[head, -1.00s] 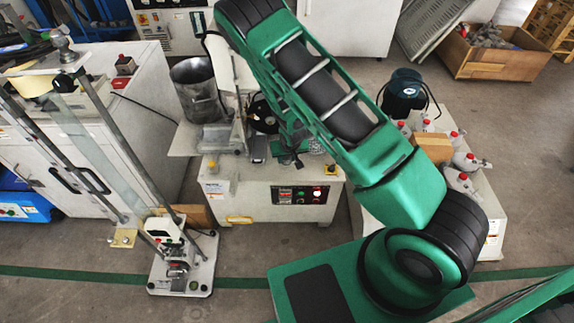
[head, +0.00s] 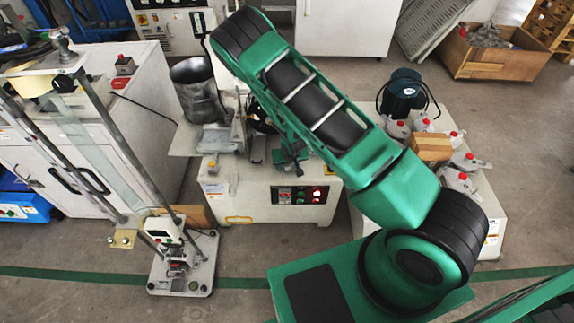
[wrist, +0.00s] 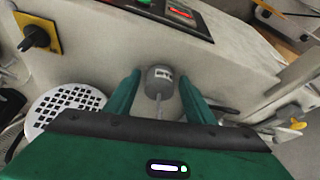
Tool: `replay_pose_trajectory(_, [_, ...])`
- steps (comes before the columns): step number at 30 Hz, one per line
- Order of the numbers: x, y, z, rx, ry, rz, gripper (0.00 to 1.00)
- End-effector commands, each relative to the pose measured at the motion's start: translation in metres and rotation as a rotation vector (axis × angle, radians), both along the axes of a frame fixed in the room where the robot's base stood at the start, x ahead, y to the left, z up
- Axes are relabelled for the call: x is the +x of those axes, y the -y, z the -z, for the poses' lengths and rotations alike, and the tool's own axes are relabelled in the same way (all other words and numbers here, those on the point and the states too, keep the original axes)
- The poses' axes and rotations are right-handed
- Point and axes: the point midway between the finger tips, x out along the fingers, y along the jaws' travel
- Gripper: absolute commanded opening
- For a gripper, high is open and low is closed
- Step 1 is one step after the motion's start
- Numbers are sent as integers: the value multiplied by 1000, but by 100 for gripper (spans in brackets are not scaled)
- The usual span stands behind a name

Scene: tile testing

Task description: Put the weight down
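The weight (wrist: 159,81) is a small grey cylinder with a white label and a thin stem, seen in the wrist view. It lies between the two green fingertips of my gripper (wrist: 160,90). The fingers are spread apart, with a narrow pale gap showing on each side of the weight. I see no finger touching it. What lies directly under the weight is hard to tell. In the head view the weight cannot be made out, and my green arm hides the gripper.
The machine (head: 265,195) has a lit control panel (head: 299,195). In the wrist view a white perforated disc (wrist: 68,106) is left of the fingers, and a yellow-and-black knob (wrist: 38,36) is at upper left. A metal pot (head: 198,90) and red-capped bottles (head: 461,180) flank my arm.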

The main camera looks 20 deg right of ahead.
Motion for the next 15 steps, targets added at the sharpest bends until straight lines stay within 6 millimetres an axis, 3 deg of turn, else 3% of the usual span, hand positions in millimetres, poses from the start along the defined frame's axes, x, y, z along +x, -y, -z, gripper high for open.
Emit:
replay_pose_trajectory(10, [0,0,-2,0,0,0,52])
replay_pose_trajectory(15, [-5,-1,-15,2,1,1,52])
